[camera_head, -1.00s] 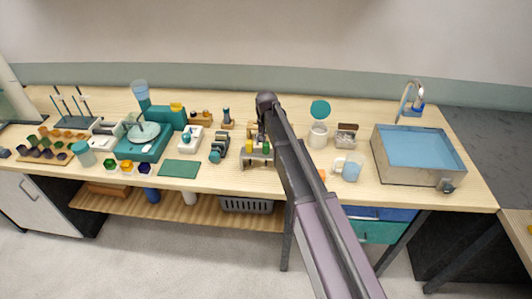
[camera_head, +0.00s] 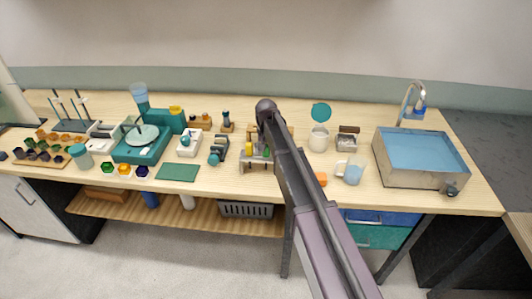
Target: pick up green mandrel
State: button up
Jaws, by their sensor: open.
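The green mandrel (camera_head: 267,152) stands upright in a small grey rack (camera_head: 257,168) near the front middle of the bench, just right of a yellow mandrel (camera_head: 250,149). My gripper (camera_head: 262,132) hangs small and dark below the end of my arm, just behind and above the rack as seen here. It is open, with nothing seen in it. My arm hides the rack's right side. The fingertips are too small to tell whether they touch the mandrel.
A grey sink basin (camera_head: 420,172) with a tap is at the right. A beaker (camera_head: 352,171), a white jar (camera_head: 319,138) and an orange block (camera_head: 320,179) lie right of my arm. A dark green mat (camera_head: 178,172) and a teal device (camera_head: 141,147) are at the left.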

grip_shut()
jog(key=shift+r, duration=0.15)
notch_tip(320, 180, up, 10)
jog(key=p, duration=1)
dwell(0.8)
